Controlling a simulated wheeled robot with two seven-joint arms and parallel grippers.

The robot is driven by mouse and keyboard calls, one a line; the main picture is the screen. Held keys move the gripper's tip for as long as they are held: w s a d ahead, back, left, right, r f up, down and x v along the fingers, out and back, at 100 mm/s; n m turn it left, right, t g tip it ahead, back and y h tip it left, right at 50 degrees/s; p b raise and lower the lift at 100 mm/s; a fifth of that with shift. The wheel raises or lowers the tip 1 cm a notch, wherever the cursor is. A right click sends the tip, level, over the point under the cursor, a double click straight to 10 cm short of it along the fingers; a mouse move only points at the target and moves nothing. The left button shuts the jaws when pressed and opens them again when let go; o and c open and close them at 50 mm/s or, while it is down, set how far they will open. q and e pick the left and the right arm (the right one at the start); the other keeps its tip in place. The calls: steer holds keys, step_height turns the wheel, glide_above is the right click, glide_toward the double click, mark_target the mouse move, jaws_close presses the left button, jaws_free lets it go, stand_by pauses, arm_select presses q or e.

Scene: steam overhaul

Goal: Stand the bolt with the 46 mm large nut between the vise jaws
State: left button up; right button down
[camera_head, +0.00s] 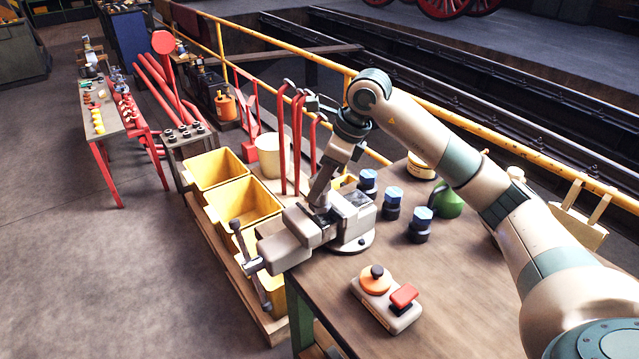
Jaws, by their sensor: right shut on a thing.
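The grey vise (353,231) stands at the left edge of the workbench, with its long bar handle (239,240) hanging out on the left. My right gripper (319,203) reaches down from above to the vise jaws. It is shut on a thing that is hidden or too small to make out. Three dark bolts with blue hexagonal tops stand upright on the bench right of the vise: a far one (368,181), a middle one (392,204) and a near one (421,225). I cannot tell nut sizes. My left gripper is not in view.
A green can (448,204) stands behind the bolts. Yellow bins (243,203) and upright red levers (284,140) are left of and behind the vise. The bench's right front (460,300) is clear.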

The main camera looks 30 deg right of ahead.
steer(key=shift+r, duration=0.1)
steer(key=shift+f+b, duration=1.35)
steer(key=shift+f, duration=0.2)
stand_by(0.4)
steer(key=shift+d+f+b, duration=0.15)
steer(key=shift+f+b, duration=0.2)
steer(key=shift+f, duration=0.05)
